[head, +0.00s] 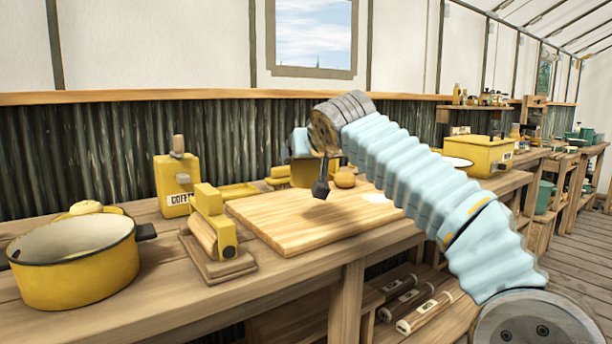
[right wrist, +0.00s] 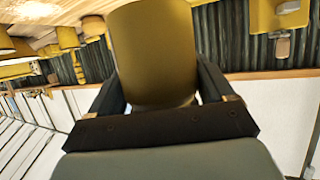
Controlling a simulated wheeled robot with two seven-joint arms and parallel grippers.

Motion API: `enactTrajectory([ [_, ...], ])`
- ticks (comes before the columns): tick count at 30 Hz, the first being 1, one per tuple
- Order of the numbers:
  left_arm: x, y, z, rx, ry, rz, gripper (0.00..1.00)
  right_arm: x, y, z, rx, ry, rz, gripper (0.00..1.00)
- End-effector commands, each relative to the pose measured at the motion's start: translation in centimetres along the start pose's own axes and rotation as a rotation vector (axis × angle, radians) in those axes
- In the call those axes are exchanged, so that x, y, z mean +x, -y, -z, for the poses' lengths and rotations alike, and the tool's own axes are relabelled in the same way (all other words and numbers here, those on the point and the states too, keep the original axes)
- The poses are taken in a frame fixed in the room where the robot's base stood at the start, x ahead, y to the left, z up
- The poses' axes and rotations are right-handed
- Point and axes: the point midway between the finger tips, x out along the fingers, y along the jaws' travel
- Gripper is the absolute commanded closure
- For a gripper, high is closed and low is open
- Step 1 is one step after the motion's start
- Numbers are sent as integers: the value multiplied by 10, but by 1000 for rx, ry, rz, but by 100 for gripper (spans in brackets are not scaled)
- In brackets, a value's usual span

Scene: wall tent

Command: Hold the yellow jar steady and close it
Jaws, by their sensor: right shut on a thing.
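My right gripper (right wrist: 160,80) is shut on the yellow jar (right wrist: 155,40), whose smooth curved side fills the space between the two dark fingers in the right wrist view. In the head view the right arm reaches in from the right, and its wrist covers much of the gripper. A yellow body, which looks like the jar (head: 303,173), shows below and behind the wrist, at the back of the cutting board. A small round tan-yellow piece (head: 345,179) is just right of it; I cannot tell whether it is the lid. The jar's mouth is hidden. My left gripper is out of view.
The wooden cutting board (head: 300,218) is mostly clear. A yellow coffee canister (head: 176,185), a yellow block-like device (head: 212,225) and a big yellow pot (head: 75,262) stand to its left. A yellow box (head: 487,151) stands farther right along the bench.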

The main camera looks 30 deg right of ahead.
Motion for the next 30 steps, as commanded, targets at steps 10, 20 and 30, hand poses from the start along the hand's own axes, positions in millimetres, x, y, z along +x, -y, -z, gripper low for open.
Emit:
enactTrajectory([
  [10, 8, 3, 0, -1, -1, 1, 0, -76, 12, 1, 1, -1, 1, 56],
  [20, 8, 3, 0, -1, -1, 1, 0, -92, 15, 1, 0, 0, -1, 56],
  [30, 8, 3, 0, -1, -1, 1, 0, -91, 15, 1, 0, 0, -1, 37],
])
